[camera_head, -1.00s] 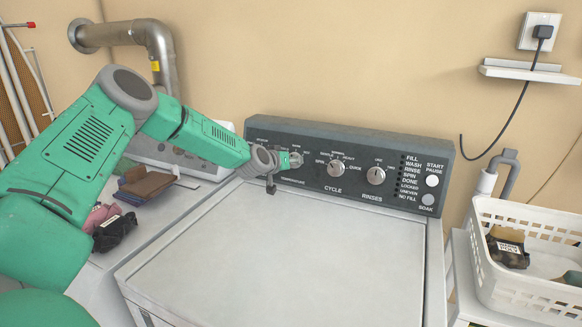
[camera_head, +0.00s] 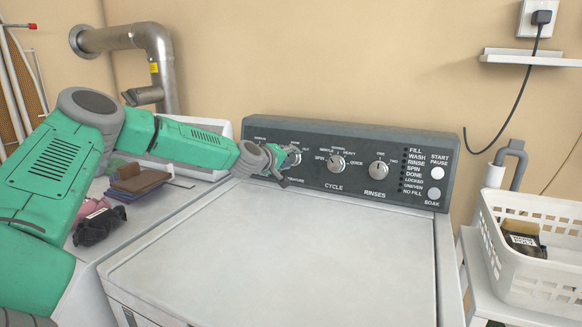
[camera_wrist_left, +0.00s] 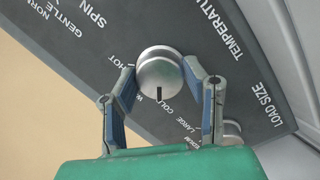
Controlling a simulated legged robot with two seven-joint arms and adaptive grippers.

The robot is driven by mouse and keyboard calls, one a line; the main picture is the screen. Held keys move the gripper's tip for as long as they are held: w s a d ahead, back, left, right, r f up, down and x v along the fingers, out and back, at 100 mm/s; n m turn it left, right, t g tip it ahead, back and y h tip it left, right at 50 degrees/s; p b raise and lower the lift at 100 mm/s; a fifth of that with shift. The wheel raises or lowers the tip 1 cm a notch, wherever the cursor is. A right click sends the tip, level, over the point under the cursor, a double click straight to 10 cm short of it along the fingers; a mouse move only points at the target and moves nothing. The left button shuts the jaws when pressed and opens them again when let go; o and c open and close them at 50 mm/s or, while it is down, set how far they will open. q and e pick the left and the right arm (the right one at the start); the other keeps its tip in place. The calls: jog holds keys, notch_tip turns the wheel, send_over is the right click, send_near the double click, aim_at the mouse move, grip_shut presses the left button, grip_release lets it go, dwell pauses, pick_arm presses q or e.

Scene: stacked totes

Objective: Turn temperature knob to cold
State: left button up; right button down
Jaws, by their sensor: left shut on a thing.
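The temperature knob (camera_wrist_left: 158,72) is a round silver dial with a black pointer mark. My left gripper (camera_wrist_left: 159,72) is shut on it, one finger on each side, seen in the left wrist view. The pointer faces down in that picture, close to the COLD label and past the partly hidden W label; HOT lies to the left. In the head view my left gripper (camera_head: 290,166) covers most of this knob at the left end of the dark control panel (camera_head: 310,188). My right gripper is not in view.
The cycle knob (camera_head: 336,163) and rinses knob (camera_head: 378,170) sit to the right on the panel. The washer top (camera_head: 270,250) is clear. A white basket (camera_head: 520,285) stands at the right. Dark and pink items lie on the left surface. A metal pipe (camera_head: 157,60) rises behind.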

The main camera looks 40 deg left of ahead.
pick_arm(q)
jog(key=shift+a+n, duration=0.3)
jog(key=shift+n, duration=0.1)
jog(key=o, duration=0.9)
jog(key=shift+s, duration=0.1)
jog(key=shift+o, duration=1.2)
jog(key=shift+s+a, duration=0.1)
jog(key=shift+s, duration=0.05)
jog(key=shift+f, duration=0.1)
